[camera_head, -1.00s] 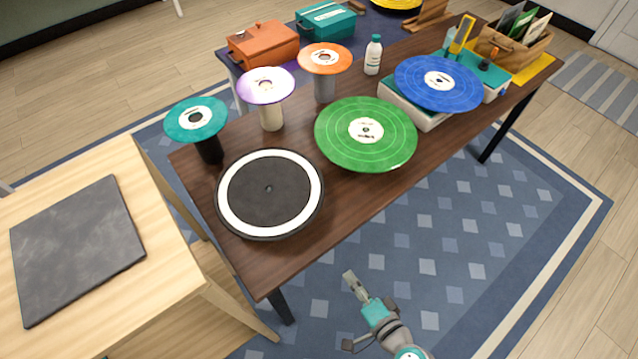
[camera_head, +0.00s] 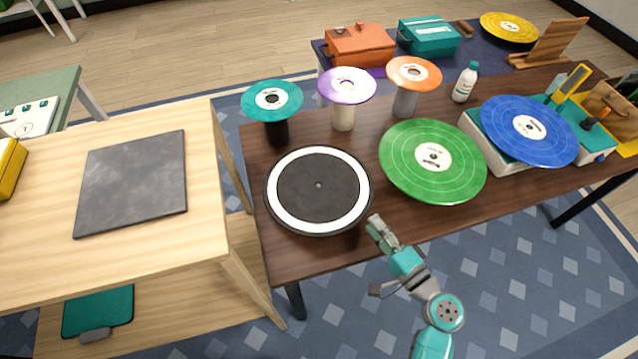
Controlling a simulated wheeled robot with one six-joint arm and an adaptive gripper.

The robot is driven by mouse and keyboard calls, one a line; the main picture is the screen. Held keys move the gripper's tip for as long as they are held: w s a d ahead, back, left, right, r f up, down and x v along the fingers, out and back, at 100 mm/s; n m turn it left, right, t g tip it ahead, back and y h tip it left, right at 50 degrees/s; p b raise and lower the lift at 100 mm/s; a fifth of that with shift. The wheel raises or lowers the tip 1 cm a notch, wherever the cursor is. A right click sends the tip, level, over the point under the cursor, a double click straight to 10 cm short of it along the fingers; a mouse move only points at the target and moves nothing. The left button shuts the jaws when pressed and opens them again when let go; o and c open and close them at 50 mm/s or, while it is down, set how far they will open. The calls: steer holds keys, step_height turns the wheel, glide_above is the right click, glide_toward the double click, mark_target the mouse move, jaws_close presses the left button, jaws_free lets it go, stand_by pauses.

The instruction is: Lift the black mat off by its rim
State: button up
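A round black mat (camera_head: 318,184) with a broad white ring and a small centre spindle lies flat near the left end of the dark brown table. A dark outer edge shows all around the white ring; I cannot tell where the mat ends and any platter under it begins. My gripper (camera_head: 376,228) is beside the mat's lower right edge, near the table's front edge, with no thing seen in it. The fingers are small here, and whether they are apart or together is unclear.
A green record (camera_head: 433,190) lies to the right of the mat. Teal (camera_head: 272,98), purple (camera_head: 347,84) and orange (camera_head: 414,72) records stand on posts behind it. A blue record (camera_head: 528,126) is farther right. A pale wooden table (camera_head: 60,240) with a dark square slab (camera_head: 133,182) is at left.

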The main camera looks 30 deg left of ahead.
glide_toward(343, 189)
steer(key=x, duration=0.5)
steer(key=shift+w+f, duration=0.1)
steer(key=shift+f, duration=0.05)
jaws_close()
